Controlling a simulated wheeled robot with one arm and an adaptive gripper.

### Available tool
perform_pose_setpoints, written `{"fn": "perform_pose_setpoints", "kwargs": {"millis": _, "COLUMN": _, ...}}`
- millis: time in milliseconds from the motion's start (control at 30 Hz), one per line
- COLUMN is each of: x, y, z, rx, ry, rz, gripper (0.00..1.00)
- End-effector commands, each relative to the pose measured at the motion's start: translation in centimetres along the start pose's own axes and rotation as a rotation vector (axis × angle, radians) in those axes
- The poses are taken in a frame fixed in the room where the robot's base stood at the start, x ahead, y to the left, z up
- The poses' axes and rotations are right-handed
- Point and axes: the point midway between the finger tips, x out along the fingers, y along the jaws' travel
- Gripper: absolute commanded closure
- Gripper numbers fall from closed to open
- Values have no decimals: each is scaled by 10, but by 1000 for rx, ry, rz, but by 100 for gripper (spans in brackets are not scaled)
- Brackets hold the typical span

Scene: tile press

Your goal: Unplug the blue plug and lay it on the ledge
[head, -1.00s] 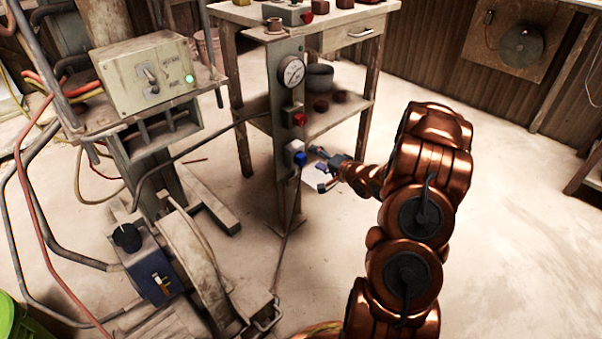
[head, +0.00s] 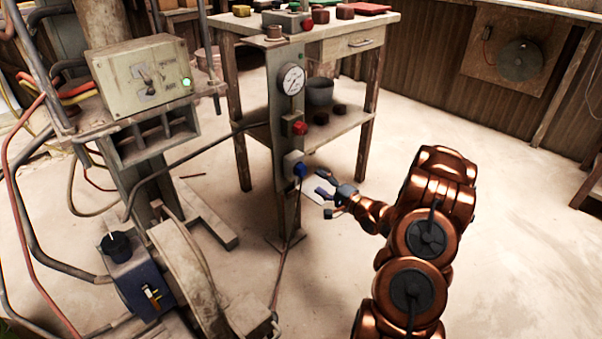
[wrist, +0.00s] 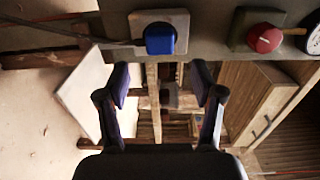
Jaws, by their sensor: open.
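The blue plug (head: 299,170) sits in a pale socket on the grey post, below a red knob, with a cable hanging down. In the wrist view the plug (wrist: 160,39) is at the top centre, beyond my fingertips. My gripper (head: 322,187) is open and empty, just right of the plug and apart from it. Its two fingers (wrist: 160,82) frame a gap in the wrist view. A pale flat panel (wrist: 88,92) shows left of the fingers and partly behind the gripper in the head view; I cannot tell whether it is the ledge.
The post (head: 284,120) carries a gauge (head: 292,80) and a red knob (head: 299,128). A worktable (head: 340,45) with coloured blocks stands behind. A control box (head: 145,75) and a machine with cables fill the left. Floor at the right is clear.

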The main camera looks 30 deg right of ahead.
Motion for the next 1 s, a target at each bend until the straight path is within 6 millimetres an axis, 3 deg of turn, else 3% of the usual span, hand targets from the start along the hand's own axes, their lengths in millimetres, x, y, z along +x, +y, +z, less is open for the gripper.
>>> {"fn": "perform_pose_setpoints", "kwargs": {"millis": 400, "x": 40, "y": 3, "z": 1, "rx": -5, "ry": -2, "rz": 0, "gripper": 33}}
{"fn": "perform_pose_setpoints", "kwargs": {"millis": 1000, "x": 77, "y": -1, "z": 0, "rx": -2, "ry": -1, "rz": 1, "gripper": 33}}
